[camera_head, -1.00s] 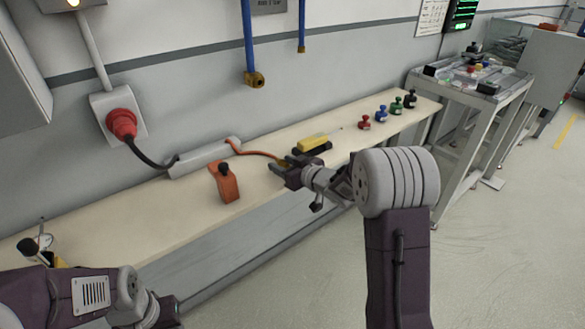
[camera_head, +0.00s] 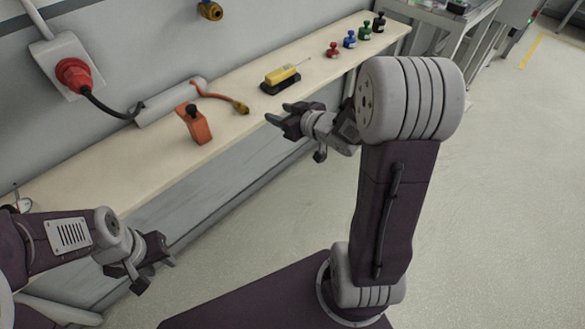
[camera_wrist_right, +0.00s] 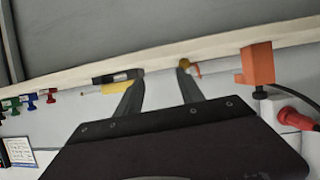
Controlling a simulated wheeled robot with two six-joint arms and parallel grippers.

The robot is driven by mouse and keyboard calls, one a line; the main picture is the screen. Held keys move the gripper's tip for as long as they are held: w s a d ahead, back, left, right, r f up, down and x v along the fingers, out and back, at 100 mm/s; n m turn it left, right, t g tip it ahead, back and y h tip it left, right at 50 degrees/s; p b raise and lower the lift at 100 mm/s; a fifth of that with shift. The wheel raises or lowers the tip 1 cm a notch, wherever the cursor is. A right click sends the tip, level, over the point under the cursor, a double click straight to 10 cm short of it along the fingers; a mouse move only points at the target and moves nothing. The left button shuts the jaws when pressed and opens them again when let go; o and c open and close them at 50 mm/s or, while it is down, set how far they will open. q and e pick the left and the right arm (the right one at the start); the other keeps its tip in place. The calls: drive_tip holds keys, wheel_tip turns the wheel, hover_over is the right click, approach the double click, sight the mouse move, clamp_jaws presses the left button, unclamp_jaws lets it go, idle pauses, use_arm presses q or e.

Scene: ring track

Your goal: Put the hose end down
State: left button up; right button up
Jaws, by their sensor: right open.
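The orange hose (camera_head: 212,95) runs from the grey bar-shaped unit on the bench and ends in a brass hose end (camera_head: 240,107). The hose end lies on the bench top, near the front edge. My right gripper (camera_head: 276,112) is open and empty, just right of the hose end and apart from it. In the right wrist view the brass hose end (camera_wrist_right: 194,68) shows beyond the right-hand finger of this gripper (camera_wrist_right: 158,82). My left gripper (camera_head: 156,270) hangs low in front of the bench, its fingers apart and nothing between them.
The bench (camera_head: 90,187) also carries an orange block (camera_head: 194,125) with a black knob, a yellow device (camera_head: 281,76) on a black base, and several coloured knobbed pieces at the far end. A red plug (camera_head: 75,74) is in the wall socket. The floor to the right is clear.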

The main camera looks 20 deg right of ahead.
drive_tip(key=s+a+f+m+g+h, duration=0.25)
drive_tip(key=s+f+g, duration=0.35)
drive_tip(key=s, duration=0.5)
drive_tip(key=s+a+f+m+g+h, duration=0.1)
drive_tip(key=s+a+f+g, duration=0.2)
drive_tip(key=s+f+g, duration=0.55)
wheel_tip(320, 180, up, 24)
drive_tip(key=s+t+p, duration=0.2)
drive_tip(key=p, duration=1.9)
drive_tip(key=shift+s+d+t, duration=0.25)
drive_tip(key=shift+s+t, duration=0.05)
drive_tip(key=shift+t, duration=0.05)
drive_tip(key=shift+o, duration=0.3)
drive_tip(key=shift+f+y, duration=0.25)
drive_tip(key=shift+f, duration=0.3)
drive_tip(key=shift+w, duration=0.1)
